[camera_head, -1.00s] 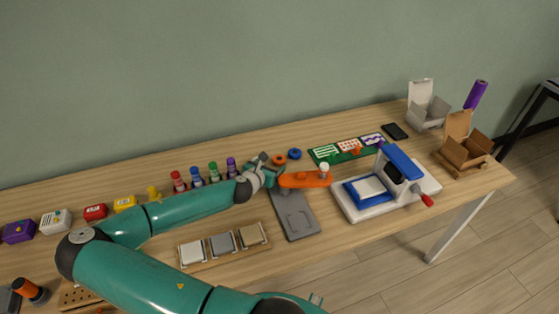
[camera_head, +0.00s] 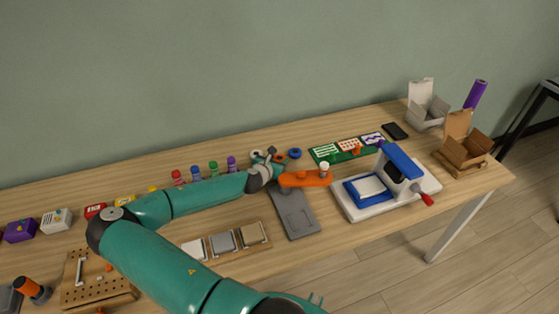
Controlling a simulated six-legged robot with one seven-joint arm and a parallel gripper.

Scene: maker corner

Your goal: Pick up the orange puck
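The orange puck (camera_head: 281,156) lies on the wooden table towards the back, just left of a blue puck (camera_head: 295,153). My gripper (camera_head: 271,155) is at the left side of the orange puck, very close to it and partly in front of it. Whether they touch is not clear. The fingers are too small and overlapped to show their opening. The orange puck appears to rest on the table.
A pale ring-like piece (camera_head: 256,155) shows left of my gripper. An orange bar with a white knob (camera_head: 305,179) is just in front, over a grey plate (camera_head: 297,217). A green board (camera_head: 330,154) stands right, and coloured bottles (camera_head: 213,168) left.

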